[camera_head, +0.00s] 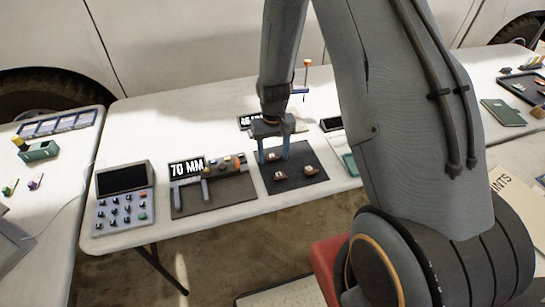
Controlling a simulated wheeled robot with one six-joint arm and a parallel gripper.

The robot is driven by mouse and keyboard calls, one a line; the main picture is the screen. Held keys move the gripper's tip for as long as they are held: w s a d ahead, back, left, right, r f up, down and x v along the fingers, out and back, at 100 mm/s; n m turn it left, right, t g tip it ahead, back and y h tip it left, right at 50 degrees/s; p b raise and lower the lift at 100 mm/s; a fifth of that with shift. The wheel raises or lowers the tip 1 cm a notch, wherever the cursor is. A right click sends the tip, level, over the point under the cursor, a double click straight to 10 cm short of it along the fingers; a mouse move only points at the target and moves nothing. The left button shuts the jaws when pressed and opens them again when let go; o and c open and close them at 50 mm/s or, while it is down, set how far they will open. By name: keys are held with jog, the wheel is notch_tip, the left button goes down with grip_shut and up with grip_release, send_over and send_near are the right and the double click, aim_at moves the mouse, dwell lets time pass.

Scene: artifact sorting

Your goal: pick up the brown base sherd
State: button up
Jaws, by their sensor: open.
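Several small brown sherds lie on a dark mat (300,184) on the white table. One brown sherd (280,176) is near the mat's front left, and another brown sherd (309,170) is to its right. A third brown piece (272,157) shows between the fingers of my gripper. They are too small to tell which is the base sherd. My gripper (273,159) points down over the back part of the mat, with its two bluish fingers apart on either side of the third piece. I cannot tell whether the fingers touch it.
Left of the mat, a second dark mat (215,195) holds a caliper and small pieces by a "70 MM" sign (187,167). A green item (350,164) and a dark-screened device (331,124) lie to the right, near my arm.

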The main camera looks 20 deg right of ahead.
jog(key=c, duration=1.1)
